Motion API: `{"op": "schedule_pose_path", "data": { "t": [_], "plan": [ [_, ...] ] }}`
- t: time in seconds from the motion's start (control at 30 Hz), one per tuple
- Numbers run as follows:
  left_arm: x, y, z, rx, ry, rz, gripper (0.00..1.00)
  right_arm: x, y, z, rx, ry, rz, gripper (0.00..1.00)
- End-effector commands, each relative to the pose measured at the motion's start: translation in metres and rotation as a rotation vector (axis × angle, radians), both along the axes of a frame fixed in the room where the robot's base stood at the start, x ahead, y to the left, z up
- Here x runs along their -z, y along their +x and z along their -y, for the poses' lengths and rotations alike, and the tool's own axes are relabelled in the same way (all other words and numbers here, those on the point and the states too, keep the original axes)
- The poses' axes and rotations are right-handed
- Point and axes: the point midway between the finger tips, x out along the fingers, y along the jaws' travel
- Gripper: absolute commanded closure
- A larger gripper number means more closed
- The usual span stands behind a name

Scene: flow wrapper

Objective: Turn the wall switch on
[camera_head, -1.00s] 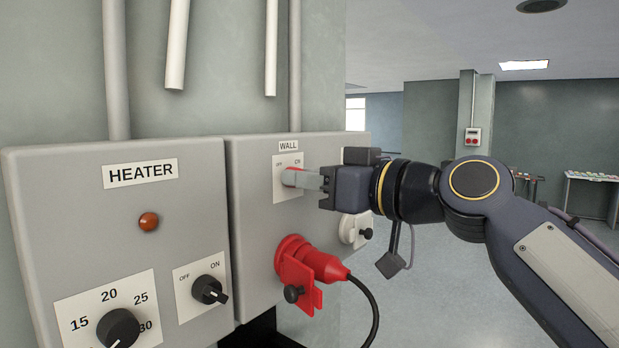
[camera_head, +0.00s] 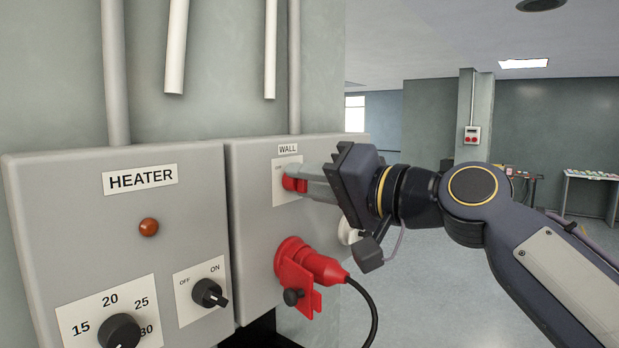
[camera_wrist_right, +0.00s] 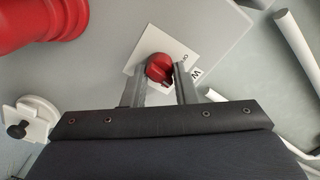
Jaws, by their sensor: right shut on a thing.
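The wall switch is a red knob (camera_head: 294,184) on a white plate on the grey box labelled WALL (camera_head: 288,149). My right gripper (camera_head: 304,185) is at the knob, with its fingers shut on it and partly covering it and the plate. In the right wrist view the red knob (camera_wrist_right: 160,68) sits between the two grey fingertips of the gripper (camera_wrist_right: 161,72). The ON marking is hidden in the head view. My left gripper is not in view.
A red plug (camera_head: 315,268) with a black cable sits below the switch. A white socket (camera_wrist_right: 30,120) is beside it. The HEATER box (camera_head: 140,240), with black knobs and an orange lamp (camera_head: 149,228), is on the left. Open floor lies behind my right arm.

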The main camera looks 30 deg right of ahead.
Motion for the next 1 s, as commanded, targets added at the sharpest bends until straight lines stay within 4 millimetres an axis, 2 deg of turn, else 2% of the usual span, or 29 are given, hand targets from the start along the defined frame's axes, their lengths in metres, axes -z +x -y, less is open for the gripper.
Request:
{"op": "schedule_pose_path", "data": {
  "t": [0.5,1.0],
  "plan": [
    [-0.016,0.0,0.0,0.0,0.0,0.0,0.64,0.0,0.0,0.001,0.001,0.421,-0.174,0.97],
    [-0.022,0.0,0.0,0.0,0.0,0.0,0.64,0.002,0.0,0.001,0.001,0.606,-0.251,0.97]
  ]
}}
